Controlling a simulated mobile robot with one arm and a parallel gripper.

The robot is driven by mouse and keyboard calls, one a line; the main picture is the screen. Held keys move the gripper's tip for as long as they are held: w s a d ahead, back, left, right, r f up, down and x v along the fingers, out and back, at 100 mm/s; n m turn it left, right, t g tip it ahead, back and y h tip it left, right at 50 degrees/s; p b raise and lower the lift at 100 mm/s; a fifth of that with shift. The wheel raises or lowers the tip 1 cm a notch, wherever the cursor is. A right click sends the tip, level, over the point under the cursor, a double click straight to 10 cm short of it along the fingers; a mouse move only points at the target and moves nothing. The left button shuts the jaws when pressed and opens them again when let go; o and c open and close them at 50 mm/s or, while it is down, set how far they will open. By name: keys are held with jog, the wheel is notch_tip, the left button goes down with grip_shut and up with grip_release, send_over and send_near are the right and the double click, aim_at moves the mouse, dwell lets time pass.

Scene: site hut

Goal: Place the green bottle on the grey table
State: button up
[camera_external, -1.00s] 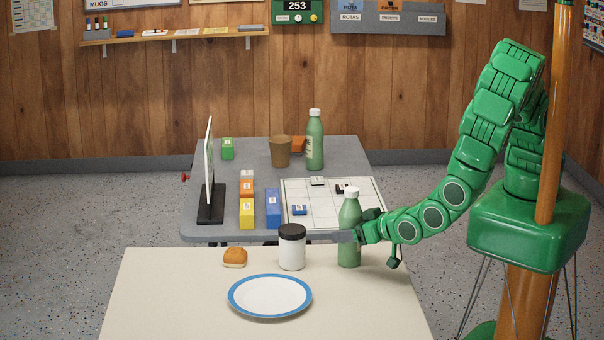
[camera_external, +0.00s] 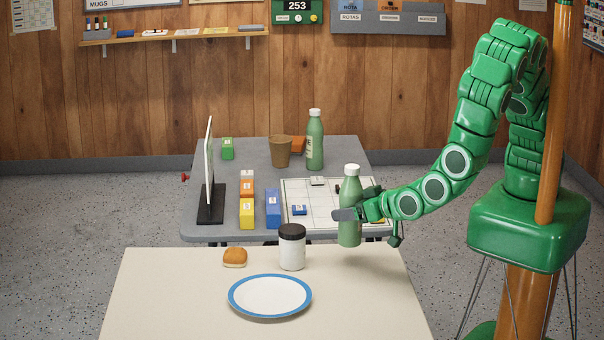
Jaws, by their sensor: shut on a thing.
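My gripper (camera_external: 368,212) is shut on a green bottle (camera_external: 350,185) with a white cap. It holds the bottle upright, a little above the cream table (camera_external: 375,300) near its far right corner. The grey table (camera_external: 240,165) stands behind the cream one. A second green bottle (camera_external: 315,145) with a pale label stands upright on the grey table at its back right. Part of the held bottle's middle is hidden by a gripper finger.
The grey table also carries a brown cup (camera_external: 280,151), a white gridded board (camera_external: 310,212), a screen (camera_external: 209,170) and several coloured blocks (camera_external: 247,213). On the cream table are a black-lidded jar (camera_external: 292,250), a bun (camera_external: 235,257) and a blue-rimmed plate (camera_external: 270,312).

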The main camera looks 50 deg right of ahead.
aim_at(351, 193)
jog(key=shift+r, duration=2.2)
